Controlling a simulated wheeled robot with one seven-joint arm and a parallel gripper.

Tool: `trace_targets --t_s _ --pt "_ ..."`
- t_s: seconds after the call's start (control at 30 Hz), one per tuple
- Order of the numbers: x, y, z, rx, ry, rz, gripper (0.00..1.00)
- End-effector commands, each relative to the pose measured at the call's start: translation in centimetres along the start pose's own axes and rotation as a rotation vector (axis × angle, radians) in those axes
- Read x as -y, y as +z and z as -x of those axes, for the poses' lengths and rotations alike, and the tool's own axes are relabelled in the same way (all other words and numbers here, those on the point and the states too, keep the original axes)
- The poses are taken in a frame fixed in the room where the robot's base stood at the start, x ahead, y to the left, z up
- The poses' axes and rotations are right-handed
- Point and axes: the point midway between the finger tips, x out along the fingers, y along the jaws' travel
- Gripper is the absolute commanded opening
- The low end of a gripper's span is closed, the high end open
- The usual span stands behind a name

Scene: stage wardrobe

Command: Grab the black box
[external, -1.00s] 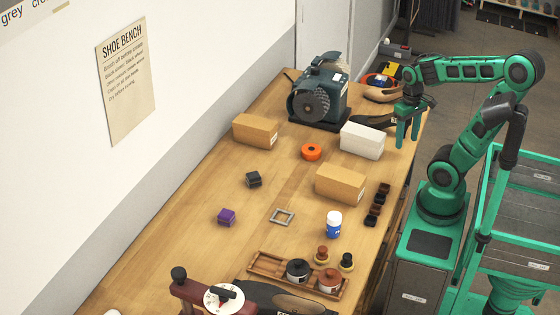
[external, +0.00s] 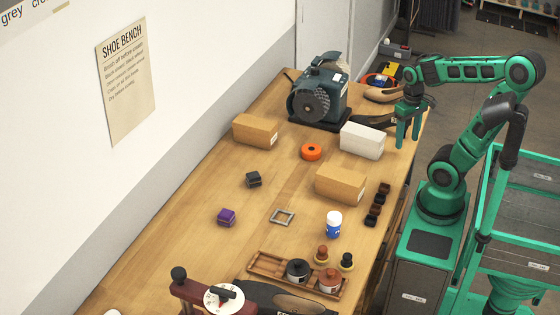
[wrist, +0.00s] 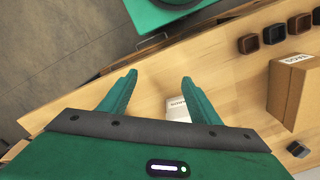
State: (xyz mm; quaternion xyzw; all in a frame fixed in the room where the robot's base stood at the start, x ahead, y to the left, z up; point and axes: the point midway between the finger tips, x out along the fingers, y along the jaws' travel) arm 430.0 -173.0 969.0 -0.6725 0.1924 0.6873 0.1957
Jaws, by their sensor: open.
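A small dark box at the lower right of the wrist view (wrist: 298,149) looks like the same one. My gripper (external: 408,138) hangs over the bench's right edge, fingers down, well away from the black box. It is open and empty, with its two fingers apart in the wrist view (wrist: 159,78).
A white box (external: 362,141) and a cardboard box (external: 341,184) stand between my gripper and the black box. Another cardboard box (external: 255,131) and a grinder (external: 319,98) are farther back.

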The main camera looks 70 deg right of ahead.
Motion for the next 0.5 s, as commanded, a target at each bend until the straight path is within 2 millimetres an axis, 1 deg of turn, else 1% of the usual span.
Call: trace_targets --t_s 0.13,0.17,0.27,0.37,0.5 --pt "-0.1 0.2 0.2 -0.003 -0.001 0.001 0.57" --pt "-0.5 0.9 0.6 -0.011 -0.007 0.002 0.57" --pt "-0.7 1.1 1.6 -0.017 -0.009 -0.001 0.57" --pt "-0.6 1.0 3.4 -0.017 -0.008 -0.001 0.57" --pt "-0.6 1.1 6.3 -0.017 -0.008 -0.001 0.57"
